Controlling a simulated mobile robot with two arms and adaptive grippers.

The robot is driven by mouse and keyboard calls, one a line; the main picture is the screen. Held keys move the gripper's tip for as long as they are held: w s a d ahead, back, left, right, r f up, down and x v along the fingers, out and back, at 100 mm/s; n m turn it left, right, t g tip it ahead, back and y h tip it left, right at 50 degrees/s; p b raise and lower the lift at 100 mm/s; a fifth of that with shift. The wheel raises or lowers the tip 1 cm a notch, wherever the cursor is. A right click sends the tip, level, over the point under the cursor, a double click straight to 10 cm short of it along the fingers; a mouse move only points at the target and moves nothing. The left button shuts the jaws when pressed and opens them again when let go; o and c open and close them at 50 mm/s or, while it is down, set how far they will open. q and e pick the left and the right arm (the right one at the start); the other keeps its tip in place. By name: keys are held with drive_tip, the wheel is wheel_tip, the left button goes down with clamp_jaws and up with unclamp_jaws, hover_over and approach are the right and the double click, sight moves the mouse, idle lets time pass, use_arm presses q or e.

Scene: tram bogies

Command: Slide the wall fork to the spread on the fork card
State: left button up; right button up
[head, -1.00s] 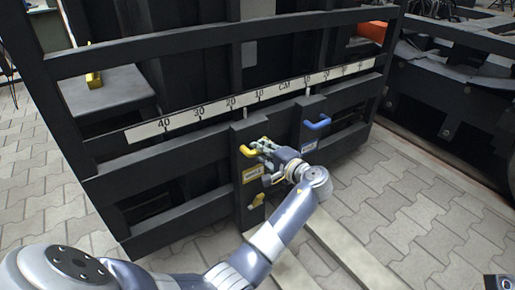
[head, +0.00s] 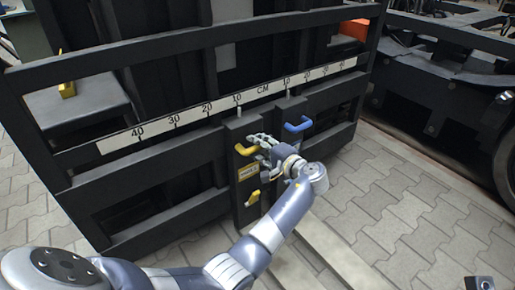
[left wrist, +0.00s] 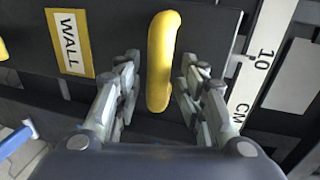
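The wall fork (head: 237,165) is a dark upright carriage with a yellow handle and a yellow label, reading WALL in the left wrist view (left wrist: 71,43). Its top peg stands at about the left 10 mark of the CM scale (head: 171,121). My left gripper (head: 262,143) is at the yellow handle. In the left wrist view its fingers (left wrist: 160,78) are open on both sides of the handle (left wrist: 162,60); the right finger is very close, contact unclear. The other fork (head: 291,112), with a blue handle, stands at the right 10 mark. I see no fork card.
Dark frame bars (head: 160,48) cross above and below the scale. A small yellow object (head: 67,89) stands on a grey surface behind the frame. An orange box (head: 354,29) is at the back. Dark machinery (head: 440,75) stands at right; paving in front is open.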

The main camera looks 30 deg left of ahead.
use_arm(q)
drive_tip(key=shift+s, duration=0.1)
drive_tip(key=shift+s+d, duration=0.1)
drive_tip(key=shift+d, duration=0.25)
drive_tip(key=v, duration=0.6)
drive_tip(key=shift+d, duration=0.35)
drive_tip(key=shift+s+r, duration=0.1)
drive_tip(key=shift+r, duration=0.05)
